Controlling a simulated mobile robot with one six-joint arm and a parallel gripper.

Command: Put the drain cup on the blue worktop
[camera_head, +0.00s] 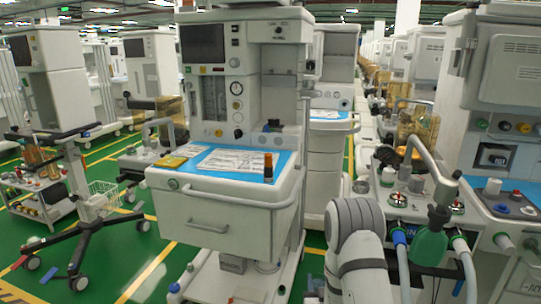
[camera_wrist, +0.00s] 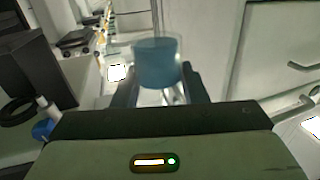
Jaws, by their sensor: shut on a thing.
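The drain cup (camera_wrist: 158,57) is a translucent blue-grey cup in the wrist view. It stands between the two fingers of my gripper (camera_wrist: 160,72), which is shut on it. Something thin and upright shows above its rim. The blue worktop (camera_head: 287,164) is on the white anaesthesia cart in the middle of the head view. White papers, a yellow packet and a small dark bottle with an orange band lie or stand on it. My gripper and the cup do not show in the head view; only part of my arm shows, right of the cart.
The papers (camera_head: 232,160) cover the worktop's middle, with the bottle (camera_head: 268,168) at its right front. Bare blue shows along the front and right. A second machine with hoses and a green bag (camera_head: 430,247) stands right of my arm.

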